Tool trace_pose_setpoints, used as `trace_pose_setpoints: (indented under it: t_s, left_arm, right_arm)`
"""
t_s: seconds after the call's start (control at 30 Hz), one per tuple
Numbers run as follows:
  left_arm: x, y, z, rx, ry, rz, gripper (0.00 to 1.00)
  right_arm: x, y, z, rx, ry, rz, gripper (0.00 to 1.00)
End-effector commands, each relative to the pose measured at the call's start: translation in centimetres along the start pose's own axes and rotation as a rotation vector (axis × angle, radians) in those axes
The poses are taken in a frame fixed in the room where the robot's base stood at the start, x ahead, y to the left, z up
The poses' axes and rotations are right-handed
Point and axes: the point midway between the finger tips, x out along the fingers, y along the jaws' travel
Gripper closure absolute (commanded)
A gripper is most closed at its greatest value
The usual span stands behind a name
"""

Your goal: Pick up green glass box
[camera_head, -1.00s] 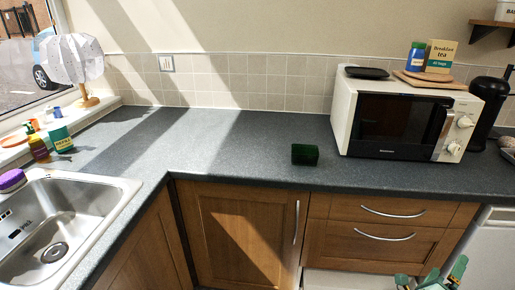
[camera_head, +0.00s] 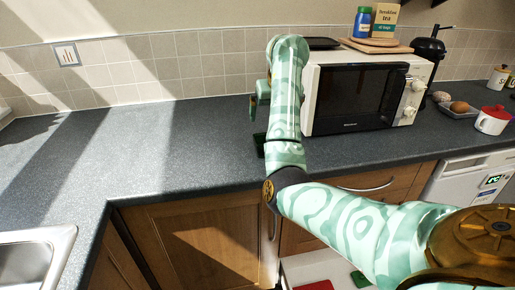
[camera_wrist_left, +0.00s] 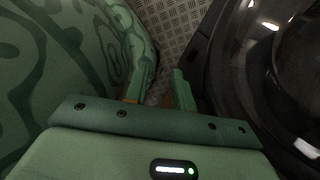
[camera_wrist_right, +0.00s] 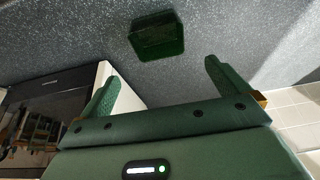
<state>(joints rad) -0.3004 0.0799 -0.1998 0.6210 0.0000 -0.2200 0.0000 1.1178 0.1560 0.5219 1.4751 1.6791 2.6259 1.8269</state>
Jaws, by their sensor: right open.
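The green glass box (camera_head: 259,141) is dark green and sits on the grey counter, left of the microwave. In the head view my right arm hides most of it. In the right wrist view the box (camera_wrist_right: 157,37) shows whole, beyond the fingertips and between them sideways. My right gripper (camera_wrist_right: 160,80) is open and empty, its fingers wide apart and not touching the box. In the head view the right gripper (camera_head: 262,95) is largely hidden behind its wrist, above the counter. My left gripper (camera_wrist_left: 162,85) shows only in its own wrist view, fingers a little apart with nothing between them.
The white microwave (camera_head: 362,98) stands close to the right of the box and arm. A tray (camera_head: 458,105) and a red-lidded pot (camera_head: 493,119) lie farther right. The counter (camera_head: 170,140) left of the box is clear up to the sink (camera_head: 35,262).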

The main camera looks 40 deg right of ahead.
Motion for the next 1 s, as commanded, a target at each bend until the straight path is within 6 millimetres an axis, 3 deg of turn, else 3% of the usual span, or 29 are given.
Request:
trace_pose_setpoints:
  t_s: [0.03, 0.23, 0.5, 0.77, 1.0]
  left_arm:
    - [1.5, 0.2, 0.6, 0.000, -0.014, 0.005, 0.75]
    - [3.9, 0.6, 1.7, 0.000, -0.039, 0.014, 0.75]
    - [4.8, 0.8, 2.0, 0.001, -0.048, 0.017, 0.75]
    - [6.9, 1.1, 2.9, 0.000, -0.069, 0.024, 0.75]
    - [6.9, 1.0, 2.8, 0.000, -0.067, 0.023, 0.75]
  right_arm:
    - [2.5, 0.0, 0.4, -0.004, -0.009, 0.007, 0.00]
    - [7.1, 0.0, 0.4, -0.005, -0.010, 0.008, 0.00]
    - [9.3, 0.1, 0.3, -0.004, -0.005, 0.008, 0.00]
    - [13.6, 0.1, 0.8, -0.006, -0.008, 0.009, 0.00]
    - [13.8, 0.1, 0.6, -0.005, -0.002, 0.006, 0.00]
